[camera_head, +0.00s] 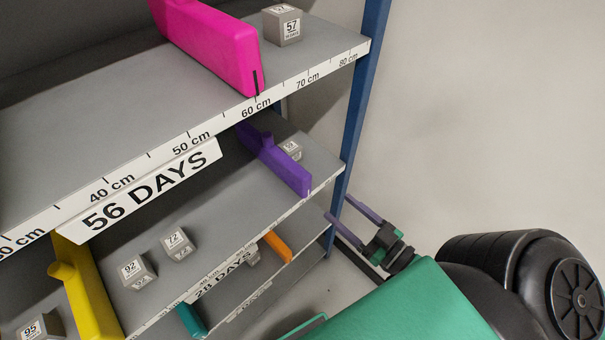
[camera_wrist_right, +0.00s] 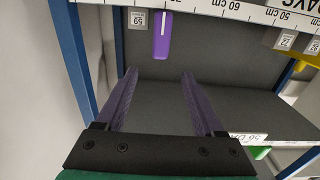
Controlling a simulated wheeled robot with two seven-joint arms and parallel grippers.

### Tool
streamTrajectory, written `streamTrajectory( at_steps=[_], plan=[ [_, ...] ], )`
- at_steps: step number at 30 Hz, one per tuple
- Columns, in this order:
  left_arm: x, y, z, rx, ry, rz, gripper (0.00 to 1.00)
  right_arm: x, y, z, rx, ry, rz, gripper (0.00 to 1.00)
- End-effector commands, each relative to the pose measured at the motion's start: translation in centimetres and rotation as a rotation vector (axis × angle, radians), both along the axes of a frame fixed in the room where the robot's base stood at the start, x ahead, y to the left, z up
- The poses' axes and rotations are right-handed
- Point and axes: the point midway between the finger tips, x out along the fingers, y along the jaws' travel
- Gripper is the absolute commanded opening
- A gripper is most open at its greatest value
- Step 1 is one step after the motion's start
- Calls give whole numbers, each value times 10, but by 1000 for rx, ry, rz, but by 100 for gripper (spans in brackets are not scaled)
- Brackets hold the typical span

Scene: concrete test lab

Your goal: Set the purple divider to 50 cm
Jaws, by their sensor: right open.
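The purple divider (camera_head: 285,165) stands on the second shelf (camera_head: 215,185), near its right end. In the right wrist view the divider (camera_wrist_right: 162,38) shows its front end at the upside-down scale, left of the 60 cm label. My right gripper (camera_head: 340,206) is open and empty by the right blue post, low and in front of the shelf. In the wrist view its two purple-grey fingers (camera_wrist_right: 159,73) are spread apart, with the divider beyond and roughly between their tips, not touching. My left gripper is not in view.
A yellow divider (camera_head: 90,295) stands farther left on the same shelf. Cubes marked 92 (camera_head: 135,272) and 72 (camera_head: 177,243) lie between the dividers; another cube (camera_head: 291,151) is right of the purple one. A blue post (camera_head: 358,100) bounds the shelf. A pink divider (camera_head: 225,55) stands above.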

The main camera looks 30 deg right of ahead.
Motion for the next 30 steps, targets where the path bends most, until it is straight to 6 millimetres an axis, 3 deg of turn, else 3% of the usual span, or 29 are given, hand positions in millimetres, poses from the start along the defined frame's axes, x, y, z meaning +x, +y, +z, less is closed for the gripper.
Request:
streamTrajectory(
  at_steps=[1,3,7,9,18,27,28,30],
  plan=[
    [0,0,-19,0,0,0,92,7,2,-10,-1,-5,4,70],
    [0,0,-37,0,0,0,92,18,7,-13,1,-5,7,70],
    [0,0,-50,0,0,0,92,52,16,-8,2,-8,7,70],
    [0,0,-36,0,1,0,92,69,19,1,2,-6,3,70],
    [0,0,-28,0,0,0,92,126,33,-1,2,1,1,70],
    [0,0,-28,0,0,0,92,132,35,-3,2,5,2,70],
    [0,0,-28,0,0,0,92,132,35,-3,2,5,2,66],
    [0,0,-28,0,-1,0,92,132,35,-3,2,5,1,39]
  ],
)
